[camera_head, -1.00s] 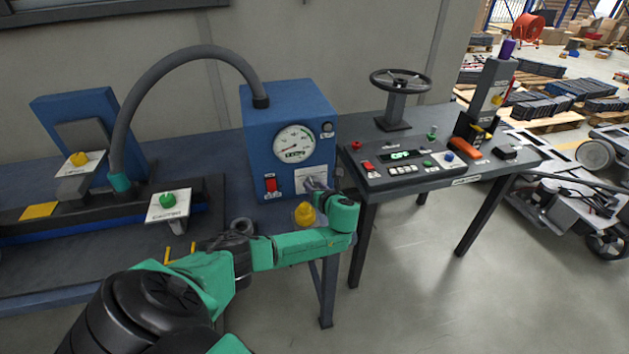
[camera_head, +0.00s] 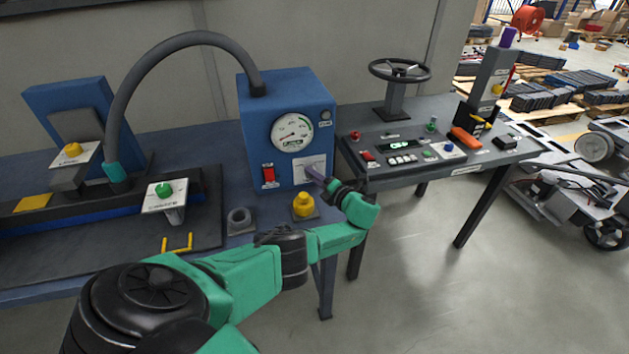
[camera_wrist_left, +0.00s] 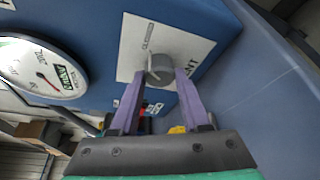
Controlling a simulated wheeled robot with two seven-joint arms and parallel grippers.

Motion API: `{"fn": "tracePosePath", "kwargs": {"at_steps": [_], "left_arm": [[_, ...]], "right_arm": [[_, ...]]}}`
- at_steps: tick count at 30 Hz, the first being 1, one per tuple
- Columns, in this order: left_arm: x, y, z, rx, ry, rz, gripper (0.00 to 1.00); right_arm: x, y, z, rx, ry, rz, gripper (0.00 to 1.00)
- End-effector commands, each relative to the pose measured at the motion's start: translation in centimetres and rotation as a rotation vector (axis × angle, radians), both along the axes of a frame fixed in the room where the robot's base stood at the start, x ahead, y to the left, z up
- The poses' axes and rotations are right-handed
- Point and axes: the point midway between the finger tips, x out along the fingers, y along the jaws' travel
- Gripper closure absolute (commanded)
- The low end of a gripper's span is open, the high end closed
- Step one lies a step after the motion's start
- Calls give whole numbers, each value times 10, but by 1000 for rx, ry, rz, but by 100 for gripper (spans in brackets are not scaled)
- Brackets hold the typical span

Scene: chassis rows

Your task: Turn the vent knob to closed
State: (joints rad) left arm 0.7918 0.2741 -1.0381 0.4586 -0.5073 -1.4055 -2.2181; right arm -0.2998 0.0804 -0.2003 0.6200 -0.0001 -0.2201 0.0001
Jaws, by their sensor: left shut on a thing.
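The vent knob (camera_wrist_left: 160,70) is a grey round knob on a white label plate (camera_wrist_left: 132,58) on the blue box. In the wrist view my left gripper (camera_wrist_left: 161,84) has its two purple fingers on either side of the knob, shut on it. Small print stands beside the knob, too blurred to read surely, and the knob's pointer setting cannot be told. In the head view my left gripper (camera_head: 314,174) reaches the white plate (camera_head: 309,166) on the blue box (camera_head: 262,130), and its fingers hide the knob. My right gripper is not in view.
A round gauge (camera_head: 292,132) and a red switch (camera_head: 268,174) are on the same box face. A control console (camera_head: 410,158) stands to the right.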

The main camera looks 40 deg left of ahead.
Motion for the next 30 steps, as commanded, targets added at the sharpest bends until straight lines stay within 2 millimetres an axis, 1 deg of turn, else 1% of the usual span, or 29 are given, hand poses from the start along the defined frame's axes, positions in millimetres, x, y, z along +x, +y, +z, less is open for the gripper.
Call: {"fn": "tracePosePath", "kwargs": {"at_steps": [1, 3, 12, 28, 29, 30], "left_arm": [[0, -1, -4, 15, 25, 0, 100], [0, -1, -4, 42, 63, 1, 100], [0, -1, -3, 108, 158, 0, 100], [0, -1, -2, 121, 177, -1, 100], [0, -1, -2, 121, 177, -1, 42], [0, -1, -2, 120, 176, -1, 27]], "right_arm": [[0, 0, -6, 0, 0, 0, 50], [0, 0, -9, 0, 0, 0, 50], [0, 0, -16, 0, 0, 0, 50], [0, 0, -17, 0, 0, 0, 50], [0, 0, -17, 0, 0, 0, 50], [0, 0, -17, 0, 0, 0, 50]]}}
